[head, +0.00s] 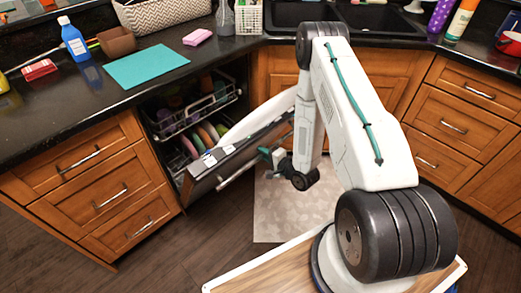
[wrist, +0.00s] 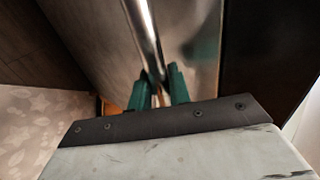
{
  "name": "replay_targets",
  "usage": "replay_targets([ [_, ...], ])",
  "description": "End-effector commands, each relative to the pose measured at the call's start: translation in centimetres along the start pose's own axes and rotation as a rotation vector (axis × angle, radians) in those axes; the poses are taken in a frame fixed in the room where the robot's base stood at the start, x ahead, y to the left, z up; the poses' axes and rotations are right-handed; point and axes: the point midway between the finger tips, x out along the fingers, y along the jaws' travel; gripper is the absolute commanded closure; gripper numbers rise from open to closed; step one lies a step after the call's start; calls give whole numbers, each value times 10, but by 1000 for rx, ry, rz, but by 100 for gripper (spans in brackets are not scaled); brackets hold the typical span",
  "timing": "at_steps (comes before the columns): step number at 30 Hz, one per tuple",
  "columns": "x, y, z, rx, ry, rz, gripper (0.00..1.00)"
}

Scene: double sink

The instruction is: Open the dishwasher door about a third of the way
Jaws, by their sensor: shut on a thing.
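The dishwasher door (head: 228,158) is tilted open, its top edge leaning out from the counter front, and the racks inside show behind it. Its bar handle (head: 236,172) runs along the outer face. My gripper (head: 268,157) is at the right part of the handle. In the wrist view the green fingers of my gripper (wrist: 159,88) are closed around the metal handle bar (wrist: 145,30), with the steel door face (wrist: 200,40) behind. The exact contact between the fingertips is partly hidden.
Dishes fill the dishwasher racks (head: 190,118). Wooden drawers (head: 105,195) stand to its left and a sink cabinet (head: 275,75) to its right. A patterned mat (head: 290,215) lies on the floor below my gripper. Dark floor (head: 215,225) in front of the door is clear.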

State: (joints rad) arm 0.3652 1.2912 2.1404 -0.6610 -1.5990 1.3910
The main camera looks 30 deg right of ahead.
Motion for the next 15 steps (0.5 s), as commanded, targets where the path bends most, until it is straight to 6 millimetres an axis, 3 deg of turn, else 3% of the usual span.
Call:
replay_targets([
  [3,0,-1,2,1,-5,-1,100],
  [4,0,-1,2,0,-5,-1,73],
  [6,0,-1,2,0,-5,-2,61],
  [15,-2,-1,1,0,-2,-2,61],
])
